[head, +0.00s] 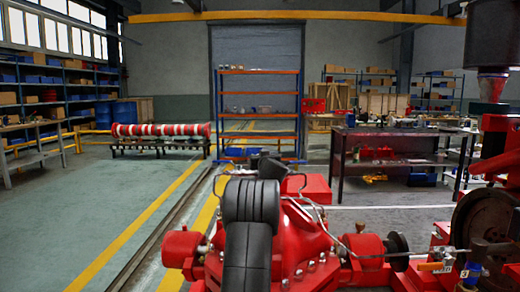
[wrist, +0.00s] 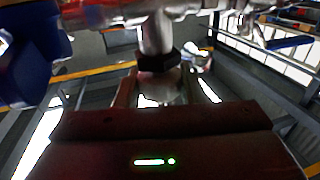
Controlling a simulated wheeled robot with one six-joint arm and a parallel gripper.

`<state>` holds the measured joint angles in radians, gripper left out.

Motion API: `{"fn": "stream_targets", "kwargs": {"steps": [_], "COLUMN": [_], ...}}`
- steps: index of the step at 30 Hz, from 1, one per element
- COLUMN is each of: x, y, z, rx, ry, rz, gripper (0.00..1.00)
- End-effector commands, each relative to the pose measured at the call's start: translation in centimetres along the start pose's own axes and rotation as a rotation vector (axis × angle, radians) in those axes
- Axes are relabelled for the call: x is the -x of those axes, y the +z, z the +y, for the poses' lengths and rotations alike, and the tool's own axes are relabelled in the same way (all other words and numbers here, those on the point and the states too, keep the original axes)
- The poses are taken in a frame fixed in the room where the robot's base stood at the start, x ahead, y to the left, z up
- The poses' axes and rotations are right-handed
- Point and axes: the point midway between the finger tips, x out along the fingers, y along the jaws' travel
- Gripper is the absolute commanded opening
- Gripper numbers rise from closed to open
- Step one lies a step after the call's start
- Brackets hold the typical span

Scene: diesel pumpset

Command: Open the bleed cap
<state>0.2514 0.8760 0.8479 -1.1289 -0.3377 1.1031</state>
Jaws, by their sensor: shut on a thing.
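In the wrist view my gripper (wrist: 159,92) points up at a fitting, with one finger on each side of it. It is shut on a small pale piece, which looks like the bleed cap (wrist: 160,84), just below a dark hex collar (wrist: 160,62). A silver stem (wrist: 156,32) rises from the collar to a pipe. The cap is blurred, so I cannot tell whether it has turned. In the head view my dark arm reaches over the red pumpset (head: 305,245); its gripper and the cap cannot be made out there.
A blue part (wrist: 28,55) and silver pipework (wrist: 190,8) lie close around my gripper in the wrist view. In the head view a dark workbench (head: 400,135) and an orange-framed rack (head: 260,115) stand behind the pumpset. Open floor (head: 110,200) lies to the left.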

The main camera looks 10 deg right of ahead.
Motion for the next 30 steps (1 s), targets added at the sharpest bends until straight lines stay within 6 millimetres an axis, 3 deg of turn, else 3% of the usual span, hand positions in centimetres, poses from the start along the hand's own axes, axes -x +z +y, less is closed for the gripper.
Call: {"fn": "stream_targets", "kwargs": {"steps": [1,30], "x": [-0.05,-0.05], "y": [-0.66,-0.83], "z": [0.1,0.12], "rx": [0.0,0.0], "ry": [-0.017,-0.394], "rz": [-0.005,0.005], "gripper": [0.13,0.13]}}
